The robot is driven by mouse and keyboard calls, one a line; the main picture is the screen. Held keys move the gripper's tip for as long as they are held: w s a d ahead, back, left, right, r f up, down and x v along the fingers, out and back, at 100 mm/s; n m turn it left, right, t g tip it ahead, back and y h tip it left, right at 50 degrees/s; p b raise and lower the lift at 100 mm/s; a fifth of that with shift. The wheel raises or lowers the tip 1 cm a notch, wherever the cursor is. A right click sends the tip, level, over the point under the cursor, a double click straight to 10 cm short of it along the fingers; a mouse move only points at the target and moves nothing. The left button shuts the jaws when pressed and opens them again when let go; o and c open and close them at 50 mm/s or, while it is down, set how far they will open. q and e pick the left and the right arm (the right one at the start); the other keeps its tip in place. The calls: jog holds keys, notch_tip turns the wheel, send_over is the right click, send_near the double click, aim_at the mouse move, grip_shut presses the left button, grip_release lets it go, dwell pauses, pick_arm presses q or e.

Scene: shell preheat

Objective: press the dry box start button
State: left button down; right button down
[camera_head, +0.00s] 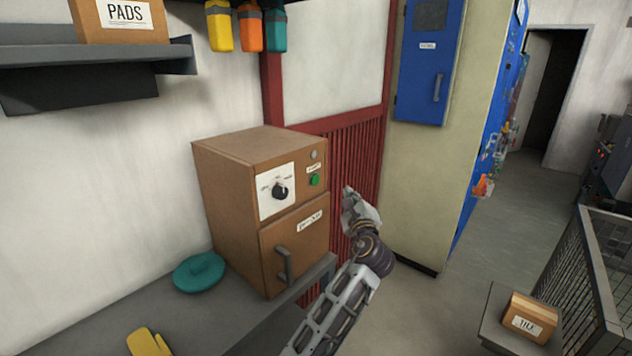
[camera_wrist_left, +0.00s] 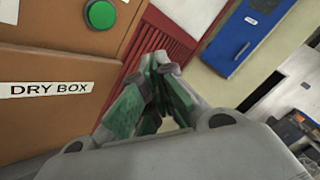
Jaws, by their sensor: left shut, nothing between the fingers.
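The dry box (camera_head: 235,195) is a brown cabinet on a grey bench, with a dial (camera_head: 280,191) on a white plate, a door handle below and a label. Its green round start button (camera_head: 314,180) is at the upper right of the front. In the left wrist view the green button (camera_wrist_left: 100,14) is at the top left, above the DRY BOX label (camera_wrist_left: 45,89). My left gripper (camera_head: 348,192) is shut and empty, to the right of the button in the head view and apart from it. In the wrist view its fingertips (camera_wrist_left: 153,62) are right of and below the button. My right gripper is not in view.
A teal round item (camera_head: 199,272) and a yellow item (camera_head: 148,342) lie on the bench (camera_head: 120,312). A red slatted panel (camera_head: 352,150) and a blue wall cabinet (camera_head: 427,60) stand behind. A wire cage (camera_head: 585,275) and a small carton (camera_head: 529,317) are at the lower right.

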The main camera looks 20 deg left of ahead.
aim_at(315, 179)
pick_arm(q)
jog(key=shift+a, duration=0.1)
jog(key=w+a+p, duration=0.1)
jog(key=w+a, duration=0.2)
jog(key=a, duration=0.5)
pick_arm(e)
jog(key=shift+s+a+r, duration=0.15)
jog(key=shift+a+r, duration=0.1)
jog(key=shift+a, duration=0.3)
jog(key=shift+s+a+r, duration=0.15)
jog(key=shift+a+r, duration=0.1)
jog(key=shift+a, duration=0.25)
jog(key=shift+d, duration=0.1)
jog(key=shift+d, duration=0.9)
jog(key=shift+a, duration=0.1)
